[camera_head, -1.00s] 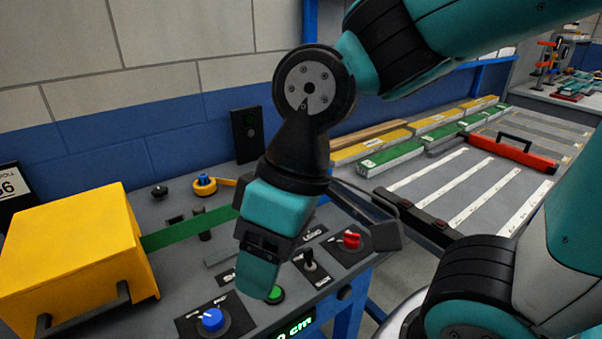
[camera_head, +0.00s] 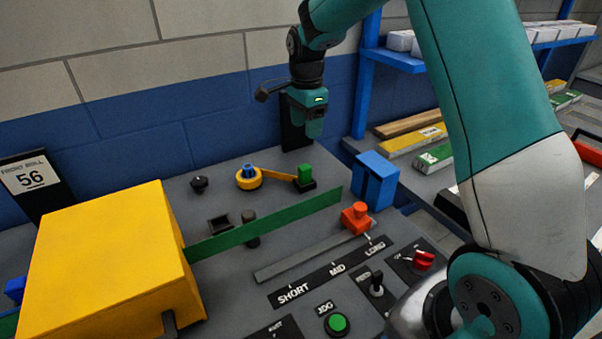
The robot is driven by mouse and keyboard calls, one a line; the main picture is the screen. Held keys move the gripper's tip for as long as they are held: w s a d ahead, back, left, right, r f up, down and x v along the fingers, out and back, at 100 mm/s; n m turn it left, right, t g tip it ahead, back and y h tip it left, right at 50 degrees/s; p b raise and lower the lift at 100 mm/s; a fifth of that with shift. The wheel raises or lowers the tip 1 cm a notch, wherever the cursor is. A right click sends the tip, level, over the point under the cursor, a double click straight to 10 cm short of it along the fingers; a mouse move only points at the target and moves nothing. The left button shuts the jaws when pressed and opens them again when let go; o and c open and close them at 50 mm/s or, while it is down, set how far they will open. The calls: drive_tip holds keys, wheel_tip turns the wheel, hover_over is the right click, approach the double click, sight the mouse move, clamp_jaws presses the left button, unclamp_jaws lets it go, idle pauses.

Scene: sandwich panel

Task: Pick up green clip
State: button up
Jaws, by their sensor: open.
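A small green block (camera_head: 305,174) stands on a dark base at the end of a yellow lever (camera_head: 277,175) on the grey panel; it is the only clip-like green piece I see. My gripper (camera_head: 312,131) hangs over the back of the panel, near the wall, and appears above the green block in the picture, apart from it. It is open, seen partly edge-on, with nothing visible in it. The exact gap in depth between gripper and block is unclear.
A green strip (camera_head: 265,222) runs from the yellow box (camera_head: 105,265) across the panel in front of the block. A blue block (camera_head: 376,180) and an orange slider (camera_head: 356,217) stand to its right. A dark wall box (camera_head: 291,135) is behind my gripper.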

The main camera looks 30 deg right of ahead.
sight(305, 166)
wheel_tip(305, 166, down, 8)
drive_tip(key=shift+d+f+p, duration=0.15)
drive_tip(key=shift+f+p, duration=0.1)
drive_tip(key=shift+p, duration=0.25)
drive_tip(key=shift+s+a+f+p, duration=0.1)
drive_tip(key=shift+f+p, duration=0.15)
drive_tip(key=shift+f, duration=0.75)
drive_tip(key=shift+w+a+f+p, duration=0.1)
drive_tip(key=shift+a+f+p, duration=0.1)
drive_tip(key=shift+f, duration=0.75)
drive_tip(key=shift+s+a+f+p, duration=0.1)
drive_tip(key=shift+f+p, duration=0.15)
drive_tip(key=shift+f, duration=0.75)
drive_tip(key=c, duration=1)
drive_tip(key=shift+r, duration=0.1)
drive_tip(key=shift+r+b, duration=1)
drive_tip(key=shift+r, duration=8.95)
drive_tip(key=shift+s, duration=0.1)
